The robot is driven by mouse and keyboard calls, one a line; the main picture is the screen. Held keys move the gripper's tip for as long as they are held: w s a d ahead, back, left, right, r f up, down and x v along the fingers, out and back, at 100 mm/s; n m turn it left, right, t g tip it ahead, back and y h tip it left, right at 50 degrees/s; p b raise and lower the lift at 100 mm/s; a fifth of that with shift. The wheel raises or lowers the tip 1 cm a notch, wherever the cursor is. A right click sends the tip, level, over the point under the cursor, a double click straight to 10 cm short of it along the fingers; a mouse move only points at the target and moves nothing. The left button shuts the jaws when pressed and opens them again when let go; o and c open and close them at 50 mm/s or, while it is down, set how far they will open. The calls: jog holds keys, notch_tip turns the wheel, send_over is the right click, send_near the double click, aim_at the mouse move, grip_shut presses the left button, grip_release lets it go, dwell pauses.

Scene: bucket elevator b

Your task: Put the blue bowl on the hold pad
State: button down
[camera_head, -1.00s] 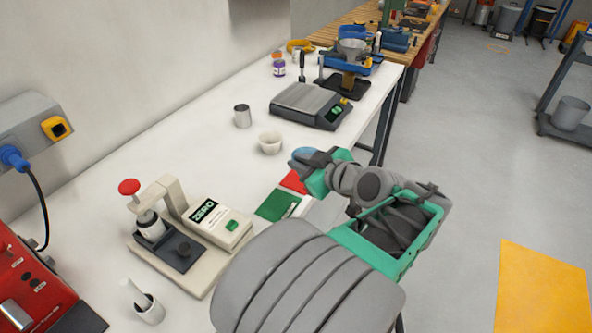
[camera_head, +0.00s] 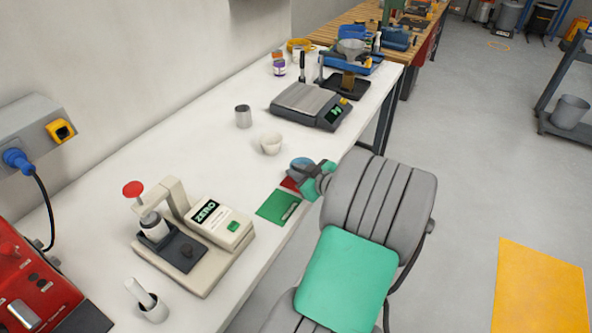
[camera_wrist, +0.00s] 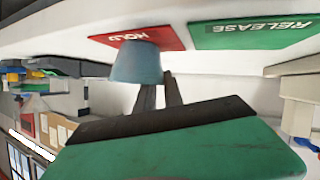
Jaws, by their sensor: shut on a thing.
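The blue bowl (camera_head: 301,163) is at the end of my gripper (camera_head: 312,171), by the front edge of the white bench. In the wrist view, which looks upside down, the bowl (camera_wrist: 136,66) is upright, with its narrow base towards the red hold pad (camera_wrist: 172,32). My gripper (camera_wrist: 158,88) is shut on the bowl's side. The base overlaps the pad's picture; I cannot tell if it touches or hovers just above. In the head view the hold pad (camera_head: 290,185) is partly hidden by the bowl and gripper.
The green release pad (camera_head: 277,207) lies beside the hold pad. A white bowl (camera_head: 271,144), a metal cup (camera_head: 243,116) and a scale (camera_head: 311,105) stand further back. A press-like device marked ZERO (camera_head: 193,236) is at the front left.

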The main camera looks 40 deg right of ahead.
jog(key=c, duration=1.4)
grip_release()
jog(key=shift+c, duration=0.2)
jog(key=b+v, duration=0.2)
jog(key=v, duration=1)
